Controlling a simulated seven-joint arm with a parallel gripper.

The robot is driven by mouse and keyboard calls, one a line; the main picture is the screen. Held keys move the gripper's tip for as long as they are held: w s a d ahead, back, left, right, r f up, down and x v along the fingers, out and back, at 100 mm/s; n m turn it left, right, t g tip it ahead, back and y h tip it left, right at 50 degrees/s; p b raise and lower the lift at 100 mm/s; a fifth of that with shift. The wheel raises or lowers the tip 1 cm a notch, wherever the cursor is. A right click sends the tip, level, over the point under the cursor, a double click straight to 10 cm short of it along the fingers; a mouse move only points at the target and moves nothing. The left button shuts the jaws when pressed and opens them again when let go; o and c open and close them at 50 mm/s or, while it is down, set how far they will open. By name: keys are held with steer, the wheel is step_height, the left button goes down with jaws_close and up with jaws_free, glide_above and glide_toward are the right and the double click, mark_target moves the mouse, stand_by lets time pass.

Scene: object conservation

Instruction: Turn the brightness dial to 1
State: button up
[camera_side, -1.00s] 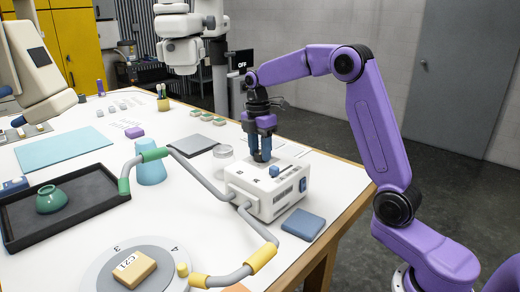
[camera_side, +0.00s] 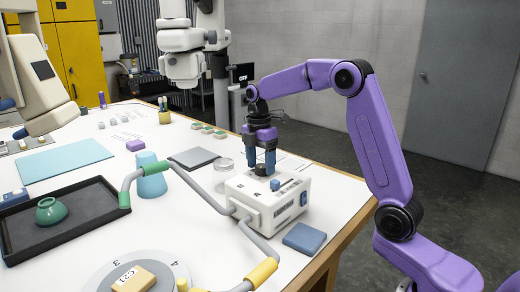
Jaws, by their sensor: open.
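A white control box (camera_side: 268,203) stands near the table's right edge. It has a blue knob (camera_side: 275,184) on top and a blue part (camera_side: 304,197) on its right side. I cannot tell from this view which is the brightness dial or read any setting. My gripper (camera_side: 264,171), with blue fingers on a purple arm, points down at the back of the box's top. Its jaws are open. A dark round piece shows between or just behind the fingertips, partly hidden by them. I cannot tell whether the fingers touch it.
A grey tubular frame (camera_side: 194,187) with green and yellow sleeves runs beside the box. A turntable (camera_side: 165,262) holds a tan block (camera_side: 133,280).

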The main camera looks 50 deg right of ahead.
mark_target(257, 165)
step_height(257, 165, up, 17)
steer(key=w, duration=0.1)
stand_by(0.8)
steer(key=shift+r, duration=0.1)
stand_by(0.4)
steer(key=s+a+f+m, duration=0.1)
steer(key=s+a+f, duration=0.3)
steer(key=s+a, duration=0.3)
steer(key=s+a+f+m, duration=0.1)
steer(key=s+a+f, duration=0.3)
steer(key=s+a, duration=0.3)
steer(key=s+d+f+m, duration=0.1)
steer(key=s+f, duration=0.3)
steer(key=s, duration=0.3)
steer(key=s+d+f+m, duration=0.1)
steer(key=s+f, duration=0.3)
steer(key=s, duration=0.4)
steer(key=s+d+f+t, duration=0.1)
steer(key=s+f, duration=0.3)
steer(key=s, duration=0.3)
steer(key=shift+s+d+f+m, duration=0.2)
steer(key=shift+d+f+m, duration=0.05)
steer(key=shift+f+m, duration=0.15)
